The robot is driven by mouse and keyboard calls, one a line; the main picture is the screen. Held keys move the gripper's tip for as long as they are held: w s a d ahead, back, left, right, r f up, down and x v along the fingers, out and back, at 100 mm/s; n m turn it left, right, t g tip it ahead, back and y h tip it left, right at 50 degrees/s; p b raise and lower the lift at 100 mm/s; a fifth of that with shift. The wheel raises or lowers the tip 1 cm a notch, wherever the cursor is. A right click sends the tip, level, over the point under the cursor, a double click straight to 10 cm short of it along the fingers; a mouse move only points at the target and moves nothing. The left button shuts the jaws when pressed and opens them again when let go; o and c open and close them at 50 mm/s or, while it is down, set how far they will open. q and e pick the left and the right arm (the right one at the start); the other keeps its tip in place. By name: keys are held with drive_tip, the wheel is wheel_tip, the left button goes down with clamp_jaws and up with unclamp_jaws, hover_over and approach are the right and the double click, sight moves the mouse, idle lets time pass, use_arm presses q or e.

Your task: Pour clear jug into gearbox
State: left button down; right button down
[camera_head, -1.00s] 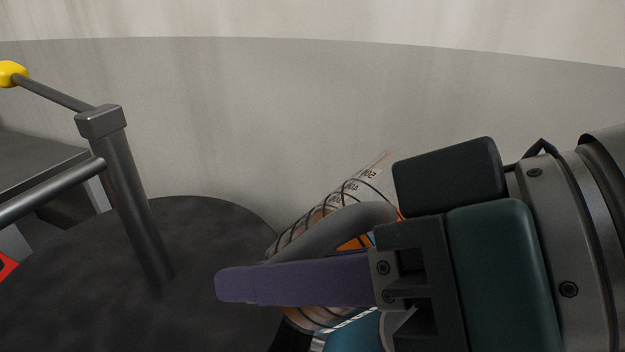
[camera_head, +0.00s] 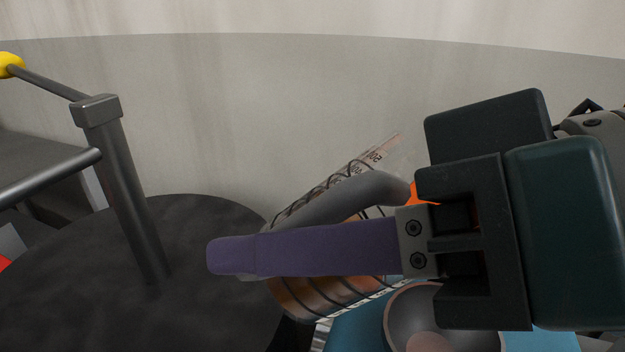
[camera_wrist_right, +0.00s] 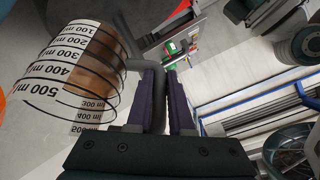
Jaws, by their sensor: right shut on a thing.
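My right gripper (camera_head: 235,256) has purple fingers shut on the grey handle of the clear jug (camera_head: 325,296). The jug has black measuring lines and amber-brown liquid inside. It is held tilted, its clear end toward the upper right, and is partly hidden by the handle and finger. In the right wrist view the jug (camera_wrist_right: 75,75) is left of the fingers (camera_wrist_right: 166,78), with its millilitre marks readable. A blue body (camera_head: 352,330), perhaps the gearbox, shows below the jug, with a round grey bowl-like part (camera_head: 400,320) partly hidden by my gripper. My left gripper is not in view.
A dark round surface (camera_head: 200,230) lies at the lower left. A grey metal post (camera_head: 130,195) with a rail and a yellow knob (camera_head: 9,63) stands at the left. Behind is a plain pale curved wall (camera_head: 250,110). An orange part shows behind the jug.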

drive_tip(key=shift+d+r+y+b, duration=0.1)
drive_tip(key=shift+d+y+b, duration=0.1)
drive_tip(key=shift+y+b, duration=0.35)
drive_tip(key=shift+d+r+y+b, duration=0.15)
drive_tip(key=shift+y+b, duration=0.1)
drive_tip(key=shift+b, duration=0.55)
drive_tip(key=shift+d+y+b, duration=0.25)
drive_tip(key=shift+y+b, duration=0.35)
drive_tip(key=shift+b, duration=0.8)
drive_tip(key=shift+d+m+b, duration=0.1)
drive_tip(key=shift+m+b, duration=0.2)
drive_tip(key=shift+b, duration=0.5)
drive_tip(key=shift+d+t+y+b, duration=0.15)
drive_tip(key=shift+t+y+b, duration=0.2)
drive_tip(key=shift+b, duration=0.65)
drive_tip(key=shift+d+y+b, duration=0.15)
drive_tip(key=shift+y+b, duration=0.1)
drive_tip(key=shift+b, duration=0.7)
drive_tip(key=shift+d+b, duration=0.15)
drive_tip(key=shift+b, duration=0.75)
drive_tip(key=shift+d+y+b, duration=0.1)
drive_tip(key=shift+y+b, duration=0.3)
drive_tip(key=shift+b, duration=0.6)
drive_tip(key=shift+d+m+t+b, duration=0.2)
drive_tip(key=shift+m+t+b, duration=0.1)
drive_tip(key=shift+b, duration=1.1)
